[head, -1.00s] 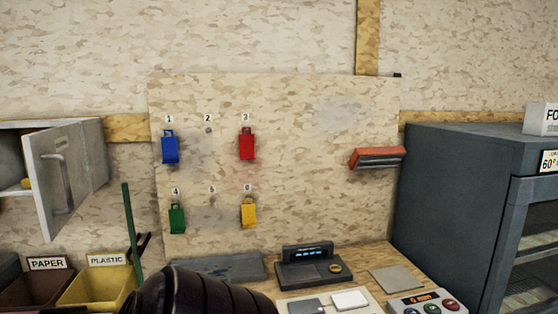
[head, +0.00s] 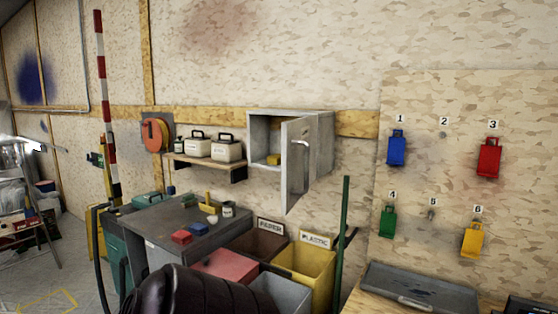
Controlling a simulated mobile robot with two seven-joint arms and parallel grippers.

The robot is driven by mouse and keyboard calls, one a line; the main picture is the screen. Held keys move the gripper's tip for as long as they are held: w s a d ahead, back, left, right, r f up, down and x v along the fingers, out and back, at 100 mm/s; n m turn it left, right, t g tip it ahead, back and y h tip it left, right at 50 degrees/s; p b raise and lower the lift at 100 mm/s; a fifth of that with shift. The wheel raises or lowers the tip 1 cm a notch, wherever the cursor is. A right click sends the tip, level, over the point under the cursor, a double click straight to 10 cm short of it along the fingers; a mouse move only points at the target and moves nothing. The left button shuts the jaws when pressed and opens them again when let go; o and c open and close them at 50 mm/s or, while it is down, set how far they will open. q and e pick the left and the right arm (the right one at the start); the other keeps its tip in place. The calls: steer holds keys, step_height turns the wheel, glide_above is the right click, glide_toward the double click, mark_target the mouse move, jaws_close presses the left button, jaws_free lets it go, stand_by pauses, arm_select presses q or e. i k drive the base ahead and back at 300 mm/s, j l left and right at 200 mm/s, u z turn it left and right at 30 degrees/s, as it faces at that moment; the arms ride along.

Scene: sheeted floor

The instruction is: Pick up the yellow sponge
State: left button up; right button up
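A small yellow block that looks like the sponge (head: 273,159) lies inside the grey wall cabinet (head: 263,121), low in its opening. The cabinet door (head: 298,165) stands open, swung out toward me with its handle showing, and hides the right part of the inside. The block is too small to make out its texture. Neither of my grippers is in view. Only a dark, ribbed arm part of mine shows at the bottom, below the bins and well short of the cabinet.
A grey workbench (head: 160,222) with red and blue blocks and a yellow-handled tool stands below a shelf (head: 205,165) of white boxes. Paper (head: 256,244) and plastic (head: 303,265) bins stand below the cabinet. A green pole (head: 341,235) rises beside them.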

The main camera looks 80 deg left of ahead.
mark_target(276, 159)
steer(key=u, duration=2.6)
steer(key=i+j, duration=0.9)
steer(key=i+j+z, duration=0.1)
steer(key=z, duration=0.25)
steer(key=j+z, duration=0.15)
steer(key=z, duration=0.2)
steer(key=i+j+z, duration=0.1)
steer(key=z, duration=0.25)
steer(key=j, duration=0.1)
